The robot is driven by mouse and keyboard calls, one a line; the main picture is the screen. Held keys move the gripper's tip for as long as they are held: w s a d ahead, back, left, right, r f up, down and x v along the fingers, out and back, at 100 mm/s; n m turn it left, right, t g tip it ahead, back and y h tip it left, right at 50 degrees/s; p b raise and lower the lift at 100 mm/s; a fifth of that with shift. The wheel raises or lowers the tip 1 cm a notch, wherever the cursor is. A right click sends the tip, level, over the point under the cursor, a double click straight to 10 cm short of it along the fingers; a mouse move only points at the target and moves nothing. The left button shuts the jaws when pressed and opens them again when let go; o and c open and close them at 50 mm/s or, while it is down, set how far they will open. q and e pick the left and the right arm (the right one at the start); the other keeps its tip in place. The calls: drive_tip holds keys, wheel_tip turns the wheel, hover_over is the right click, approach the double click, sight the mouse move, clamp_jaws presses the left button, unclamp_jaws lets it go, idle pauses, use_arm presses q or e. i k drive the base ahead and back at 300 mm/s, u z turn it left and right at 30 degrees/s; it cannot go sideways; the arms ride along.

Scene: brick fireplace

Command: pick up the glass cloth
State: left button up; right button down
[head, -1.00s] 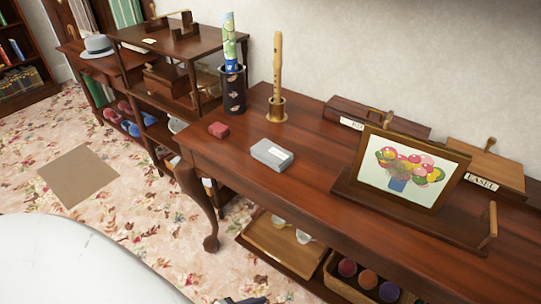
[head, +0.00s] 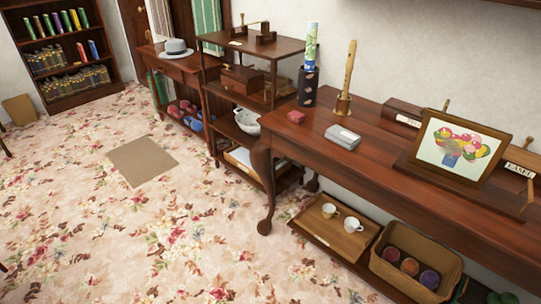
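I cannot make out a thing that is surely the glass cloth. A small grey block-like item with a pale label (head: 343,137) lies flat on the long wooden table (head: 375,165); I cannot tell if it is folded cloth or a box. A small dark red item (head: 296,117) lies to its left, near the table's left end. Neither of my grippers is in view.
A recorder (head: 349,72) stands in a brass holder behind the grey item, beside a dark cylinder (head: 307,88). A framed flower picture (head: 461,147) stands to the right. Below are a cup tray (head: 318,233) and basket (head: 415,275). The carpet (head: 130,235) at left is open.

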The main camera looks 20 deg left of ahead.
sight(349, 140)
drive_tip(key=u, duration=1.1)
drive_tip(key=i, duration=1)
drive_tip(key=z, duration=0.6)
